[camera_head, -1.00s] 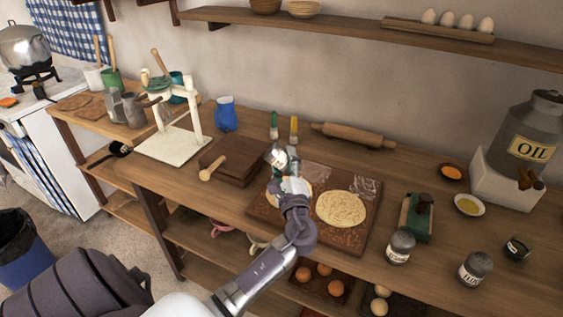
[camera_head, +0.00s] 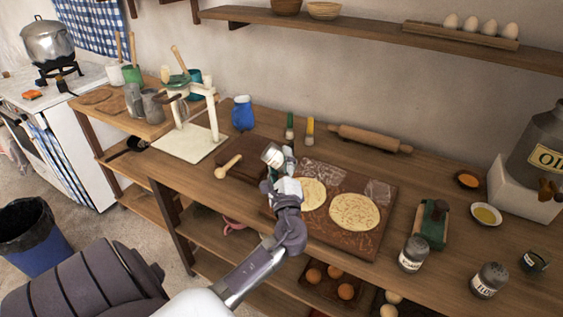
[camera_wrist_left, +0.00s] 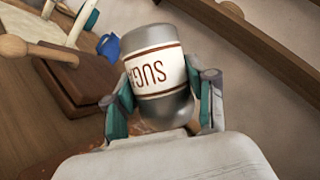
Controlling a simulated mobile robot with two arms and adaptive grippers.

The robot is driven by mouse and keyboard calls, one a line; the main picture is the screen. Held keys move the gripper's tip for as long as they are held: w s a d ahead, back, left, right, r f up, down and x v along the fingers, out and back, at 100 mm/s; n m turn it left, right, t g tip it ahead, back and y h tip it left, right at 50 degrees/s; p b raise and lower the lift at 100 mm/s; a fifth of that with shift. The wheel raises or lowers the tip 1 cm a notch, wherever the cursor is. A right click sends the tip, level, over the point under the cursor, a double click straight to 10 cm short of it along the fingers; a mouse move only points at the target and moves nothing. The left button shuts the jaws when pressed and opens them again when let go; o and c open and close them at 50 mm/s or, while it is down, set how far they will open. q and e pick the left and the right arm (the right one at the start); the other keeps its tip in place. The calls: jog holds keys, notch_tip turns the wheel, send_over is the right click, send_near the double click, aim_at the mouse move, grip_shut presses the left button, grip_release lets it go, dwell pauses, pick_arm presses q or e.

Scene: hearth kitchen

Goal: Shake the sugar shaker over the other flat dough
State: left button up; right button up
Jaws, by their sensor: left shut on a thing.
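The sugar shaker (camera_wrist_left: 156,75) is a metal cylinder with a white "SUGAR" label, held between the fingers of my left gripper (camera_wrist_left: 160,105). In the head view the shaker (camera_head: 272,155) is above the left edge of the brown board (camera_head: 325,232), near the dark wooden block. Two flat doughs lie on the board: the left one (camera_head: 313,194), partly behind my left gripper (camera_head: 279,170), and the right one (camera_head: 354,211), fully visible. The label reads upside down in the wrist view. My right gripper is not in view.
Right of the board stand a green-based tool (camera_head: 433,222), a labelled shaker (camera_head: 412,255) and a flour shaker (camera_head: 489,281).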

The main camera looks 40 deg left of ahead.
pick_arm(q)
jog(key=shift+w+d, duration=0.15)
jog(key=shift+w, duration=0.1)
jog(key=shift+w+a+b, duration=0.15)
jog(key=shift+w+a, duration=0.1)
jog(key=shift+a, duration=0.4)
jog(key=shift+w+a+b, duration=0.15)
jog(key=shift+w+a, duration=0.1)
jog(key=shift+a, duration=0.35)
jog(key=shift+w+a+b, duration=0.15)
jog(key=shift+w+a, duration=0.1)
jog(key=shift+a, duration=0.5)
jog(key=shift+b, duration=0.3)
jog(key=shift+d, duration=0.2)
